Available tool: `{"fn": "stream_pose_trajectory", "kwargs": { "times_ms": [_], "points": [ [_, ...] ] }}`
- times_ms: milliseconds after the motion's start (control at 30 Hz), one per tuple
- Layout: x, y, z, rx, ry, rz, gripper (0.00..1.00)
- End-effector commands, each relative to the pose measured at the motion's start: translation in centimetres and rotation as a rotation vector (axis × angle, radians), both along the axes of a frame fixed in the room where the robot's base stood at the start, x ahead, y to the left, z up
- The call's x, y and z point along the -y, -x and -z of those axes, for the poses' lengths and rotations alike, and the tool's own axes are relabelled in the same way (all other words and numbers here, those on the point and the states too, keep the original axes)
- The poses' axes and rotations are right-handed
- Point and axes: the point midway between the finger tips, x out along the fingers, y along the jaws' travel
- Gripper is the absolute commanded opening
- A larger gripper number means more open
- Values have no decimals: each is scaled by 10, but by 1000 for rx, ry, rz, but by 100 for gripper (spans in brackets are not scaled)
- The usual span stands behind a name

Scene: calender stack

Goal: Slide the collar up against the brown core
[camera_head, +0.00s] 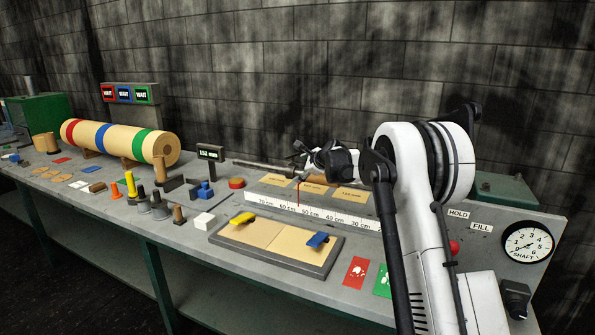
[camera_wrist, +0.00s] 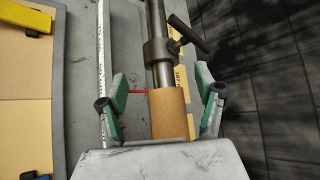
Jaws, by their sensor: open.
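In the wrist view the brown core (camera_wrist: 170,116) sits around the grey shaft (camera_wrist: 156,18). The dark collar (camera_wrist: 158,50), with a black T-shaped handle (camera_wrist: 188,36) on its right, is around the same shaft, farther up the picture. A short bare stretch of shaft shows between collar and core, so they are apart. My gripper (camera_wrist: 162,88) is open, its green-padded fingers on either side of the shaft and the core's collar-facing end, apparently touching neither. In the head view my gripper (camera_head: 314,156) is over the shaft (camera_head: 262,166) and largely hides core and collar.
A white ruler (camera_head: 318,212) runs along the bench beside the shaft, with a thin red pointer (camera_wrist: 138,92) near the core's end. A board with yellow and blue clamps (camera_head: 275,245) lies in front. A striped roll (camera_head: 120,141) lies left.

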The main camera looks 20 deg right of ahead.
Motion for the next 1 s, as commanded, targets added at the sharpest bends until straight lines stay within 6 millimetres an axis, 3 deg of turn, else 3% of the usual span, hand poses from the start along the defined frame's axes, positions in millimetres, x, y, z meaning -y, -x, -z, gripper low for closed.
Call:
{"fn": "stream_pose_trajectory", "kwargs": {
  "times_ms": [200, 567, 767, 1000],
  "points": [
    [5, 15, -9, 1, 1, 1, 66],
    [5, 18, -11, 0, 1, -1, 66],
    [-6, 19, -1, -12, 85, -45, 41],
    [-45, 29, 40, -78, 535, -280, 9]
  ]
}}
